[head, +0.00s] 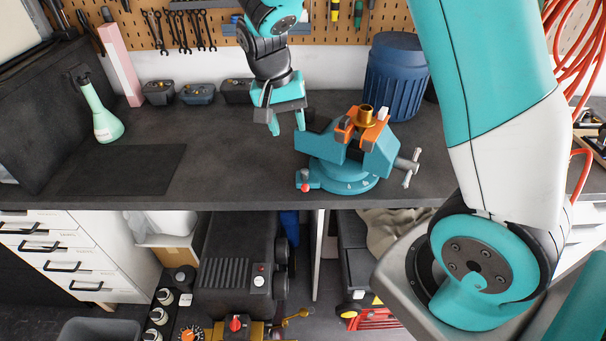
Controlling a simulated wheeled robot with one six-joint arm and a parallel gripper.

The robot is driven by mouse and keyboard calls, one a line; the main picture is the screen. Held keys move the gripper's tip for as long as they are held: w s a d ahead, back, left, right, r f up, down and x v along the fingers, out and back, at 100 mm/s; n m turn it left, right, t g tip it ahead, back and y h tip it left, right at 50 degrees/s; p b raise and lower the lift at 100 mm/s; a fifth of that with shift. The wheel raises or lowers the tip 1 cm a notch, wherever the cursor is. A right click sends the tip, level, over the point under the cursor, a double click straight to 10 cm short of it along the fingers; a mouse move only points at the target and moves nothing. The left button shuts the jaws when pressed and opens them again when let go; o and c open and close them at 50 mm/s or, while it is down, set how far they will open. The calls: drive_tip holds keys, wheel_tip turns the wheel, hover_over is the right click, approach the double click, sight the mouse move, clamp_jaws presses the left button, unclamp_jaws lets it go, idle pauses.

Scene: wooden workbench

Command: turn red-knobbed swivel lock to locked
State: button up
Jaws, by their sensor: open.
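A teal bench vise (345,172) stands on the dark workbench near its front edge. The red-knobbed swivel lock (306,186) sticks out at the left front of the vise's round base, with its red knob low at the front. Whether the lock is at its locked position cannot be told from this view. My gripper (286,127) points down behind and to the left of the vise, with its two fingers apart and nothing between them. It is clear of the lock. A brass fitting (367,118) sits between the vise's orange jaws (374,135).
The vise handle (410,167) juts out right. A blue drum (395,78) stands behind the vise. A mint spray bottle (107,120), a dark mat (125,170) and small bins (198,94) are to the left. The bench (235,170) left of the vise is clear.

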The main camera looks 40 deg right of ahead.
sight(305, 183)
drive_tip(key=d+f+p, duration=0.1)
drive_tip(key=f, duration=0.4)
drive_tip(key=s+f+p, duration=0.1)
drive_tip(key=f, duration=0.5)
drive_tip(key=s+d+f+p, duration=0.1)
drive_tip(key=f+p, duration=0.1)
drive_tip(key=f, duration=0.3)
drive_tip(key=shift+d+f, duration=0.15)
drive_tip(key=shift+d, duration=0.2)
drive_tip(key=shift+c, duration=0.3)
clamp_jaws()
